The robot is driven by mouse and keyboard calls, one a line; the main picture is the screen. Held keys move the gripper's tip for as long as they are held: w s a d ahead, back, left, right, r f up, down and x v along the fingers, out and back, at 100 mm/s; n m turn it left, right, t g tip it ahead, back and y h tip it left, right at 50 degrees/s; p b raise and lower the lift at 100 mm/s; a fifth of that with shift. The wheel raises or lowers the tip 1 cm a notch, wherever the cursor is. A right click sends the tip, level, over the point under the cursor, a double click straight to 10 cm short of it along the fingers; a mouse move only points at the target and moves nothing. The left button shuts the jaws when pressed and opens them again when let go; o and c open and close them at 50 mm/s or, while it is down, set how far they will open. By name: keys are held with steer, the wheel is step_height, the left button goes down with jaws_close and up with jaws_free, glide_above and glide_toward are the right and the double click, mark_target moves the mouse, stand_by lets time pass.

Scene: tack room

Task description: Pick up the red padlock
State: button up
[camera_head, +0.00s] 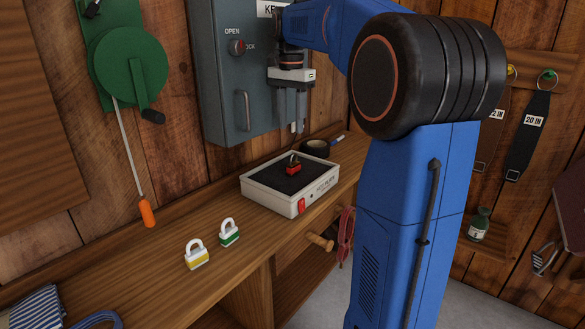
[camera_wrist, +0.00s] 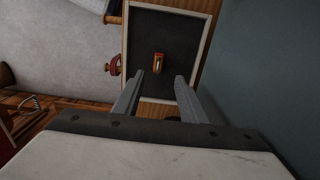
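The red padlock (camera_head: 293,169) stands on the black top of a white-sided, box-like unit (camera_head: 272,203) on the wooden bench. In the wrist view the padlock (camera_wrist: 158,63) appears small, just beyond and between the fingertips. My gripper (camera_head: 296,128) points down in front of the grey cabinet, above the unit and apart from the padlock. In the wrist view my gripper (camera_wrist: 160,76) is open, with a clear gap between its two fingers and nothing held.
A yellow padlock (camera_head: 197,261) and a green padlock (camera_head: 229,239) stand on the bench at left. The grey cabinet (camera_head: 220,85) is close behind my gripper. A dark roll (camera_head: 316,149) lies behind the unit. A red switch (camera_head: 301,206) is on its front.

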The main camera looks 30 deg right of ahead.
mark_target(294, 154)
step_height(294, 154, down, 6)
steer(key=shift+r, duration=0.1)
steer(key=shift+d+f, duration=0.25)
steer(key=shift+f, duration=1.1)
steer(key=shift+d+f, duration=0.2)
steer(key=shift+f, duration=1.15)
steer(key=shift+c, duration=0.5)
jaws_close()
